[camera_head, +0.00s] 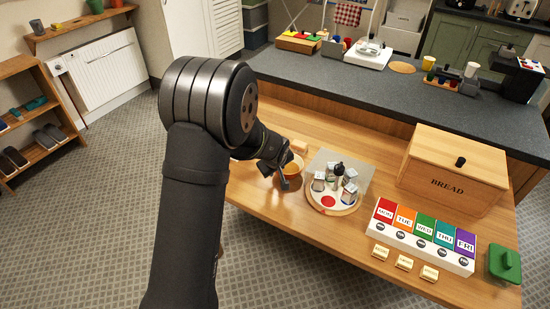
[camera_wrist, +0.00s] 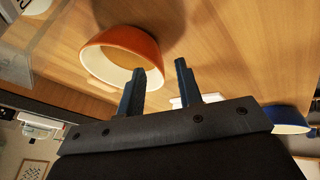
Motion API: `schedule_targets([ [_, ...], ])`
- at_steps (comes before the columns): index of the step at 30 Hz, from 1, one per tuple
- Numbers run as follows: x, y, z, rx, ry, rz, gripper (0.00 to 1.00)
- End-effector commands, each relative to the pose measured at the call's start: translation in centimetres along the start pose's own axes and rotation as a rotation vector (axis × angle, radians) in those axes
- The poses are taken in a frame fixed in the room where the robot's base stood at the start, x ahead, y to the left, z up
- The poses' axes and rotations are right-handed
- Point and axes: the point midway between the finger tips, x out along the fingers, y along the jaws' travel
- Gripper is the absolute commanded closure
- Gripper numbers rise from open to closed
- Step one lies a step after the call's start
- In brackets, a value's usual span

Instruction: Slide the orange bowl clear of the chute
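The orange bowl (camera_head: 296,168) sits on the wooden table, partly hidden behind my gripper (camera_head: 284,181) in the head view. In the wrist view the orange bowl (camera_wrist: 112,43) shows its orange outside and pale inside. My gripper (camera_wrist: 160,67) is open there, its two fingers apart. One finger overlaps the bowl's near rim in the picture; the other is beside the bowl over bare wood. I cannot tell whether the first finger touches the bowl. I cannot make out a chute in either view.
A round tray (camera_head: 346,208) with small boxes and a dark bottle stands right of the bowl. A small wooden block (camera_head: 299,146) is just behind it. A blue bowl (camera_wrist: 287,117) is at the wrist view's right. A bread box (camera_head: 455,169) and a weekday organiser (camera_head: 422,238) stand further right.

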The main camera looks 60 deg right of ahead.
Motion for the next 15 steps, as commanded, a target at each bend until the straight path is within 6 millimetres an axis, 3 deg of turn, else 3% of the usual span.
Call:
schedule_targets([
  [15,-10.0,0.1,0.0,0.000,0.002,0.002,0.67],
])
